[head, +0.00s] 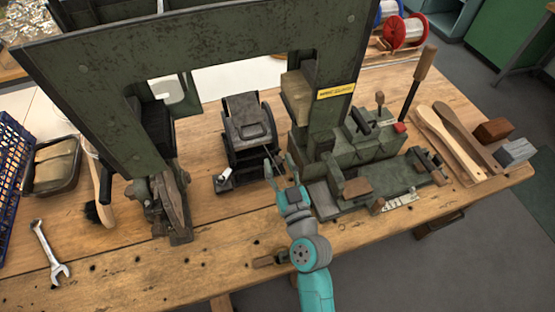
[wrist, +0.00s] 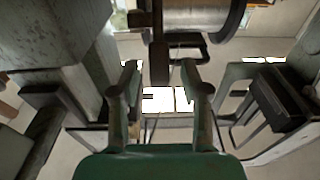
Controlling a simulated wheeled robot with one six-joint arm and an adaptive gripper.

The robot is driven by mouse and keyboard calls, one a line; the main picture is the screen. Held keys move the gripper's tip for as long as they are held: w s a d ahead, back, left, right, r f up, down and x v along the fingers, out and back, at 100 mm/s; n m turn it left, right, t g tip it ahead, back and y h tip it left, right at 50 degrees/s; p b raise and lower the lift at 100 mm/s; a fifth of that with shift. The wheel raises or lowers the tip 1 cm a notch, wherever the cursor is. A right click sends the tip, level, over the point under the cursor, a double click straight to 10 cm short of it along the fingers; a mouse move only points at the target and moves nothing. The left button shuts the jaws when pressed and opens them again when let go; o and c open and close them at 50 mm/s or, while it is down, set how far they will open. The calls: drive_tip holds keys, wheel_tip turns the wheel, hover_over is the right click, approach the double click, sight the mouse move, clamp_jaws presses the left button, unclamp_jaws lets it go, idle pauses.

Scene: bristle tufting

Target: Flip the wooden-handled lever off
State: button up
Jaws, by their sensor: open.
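A lever with a long wooden handle (head: 424,63) stands at the right side of the green machine (head: 375,145) in the head view. Its dark rod slopes down to the left, and the handle points up and slightly right. My gripper (head: 280,170) is open and empty, left of the machine's base and well away from this lever. In the wrist view my gripper (wrist: 160,75) shows its two fingers apart. A dark brown upright bar (wrist: 159,62) appears between or beyond them; I cannot tell whether it is part of a lever.
A green arch frame (head: 190,45) spans above the bench (head: 215,265). A black holder (head: 247,130) stands just beyond my gripper. A wrench (head: 48,250) and brush lie left. Wooden paddles (head: 450,145) and small blocks lie right. A wire spool (wrist: 195,18) fills the wrist view's top.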

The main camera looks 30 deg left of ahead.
drive_tip(key=v, duration=0.5)
drive_tip(key=shift+s+d, duration=0.25)
drive_tip(key=shift+s, duration=0.1)
idle(0.3)
